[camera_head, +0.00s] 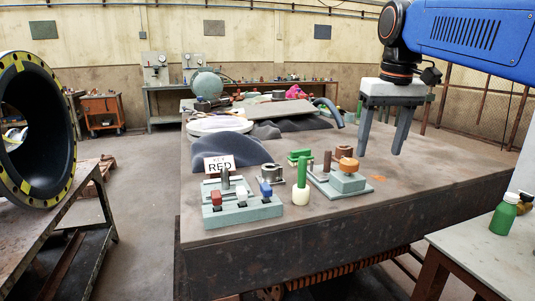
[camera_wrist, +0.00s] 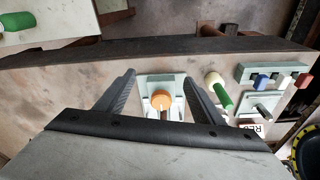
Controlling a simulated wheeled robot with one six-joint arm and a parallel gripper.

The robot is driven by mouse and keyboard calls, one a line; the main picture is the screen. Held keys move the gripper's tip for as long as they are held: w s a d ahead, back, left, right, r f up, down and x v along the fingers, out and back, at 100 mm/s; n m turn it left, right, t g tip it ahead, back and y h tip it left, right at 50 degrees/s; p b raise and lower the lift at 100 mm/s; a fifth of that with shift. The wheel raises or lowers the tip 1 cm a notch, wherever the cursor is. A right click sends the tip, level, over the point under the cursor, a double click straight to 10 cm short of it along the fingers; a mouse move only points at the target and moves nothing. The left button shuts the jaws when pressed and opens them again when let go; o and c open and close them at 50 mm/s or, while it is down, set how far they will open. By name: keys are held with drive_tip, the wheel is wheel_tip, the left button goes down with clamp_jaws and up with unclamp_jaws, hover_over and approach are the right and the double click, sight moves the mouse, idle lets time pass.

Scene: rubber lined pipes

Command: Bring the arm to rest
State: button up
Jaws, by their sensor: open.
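My gripper (camera_head: 381,128) hangs from the blue arm at the upper right of the head view, fingers pointing down above the table. Its two grey fingers are apart with nothing between them in the head view. In the wrist view my gripper (camera_wrist: 162,82) also shows spread fingers. An orange round knob (camera_wrist: 161,99) on a pale green block appears between them there, but it sits on the table below. In the head view the orange knob (camera_head: 348,165) is to the left of and below the fingertips.
The table (camera_head: 400,190) carries a grey-green block with red and blue switches (camera_head: 240,208), a green-and-cream cylinder (camera_head: 301,192) and a "RED" sign (camera_head: 219,164). A green bottle (camera_head: 504,214) stands on a side table at right. A large pipe (camera_head: 38,130) is at left.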

drive_tip(key=s+d+f+t, duration=0.1)
drive_tip(key=s+f, duration=0.9)
drive_tip(key=f, duration=0.4)
drive_tip(key=s+d+f+m+t, duration=0.1)
drive_tip(key=s+f+t, duration=0.1)
drive_tip(key=s+f, duration=0.9)
wheel_tip(320, 180, down, 4)
drive_tip(key=shift+d, duration=0.35)
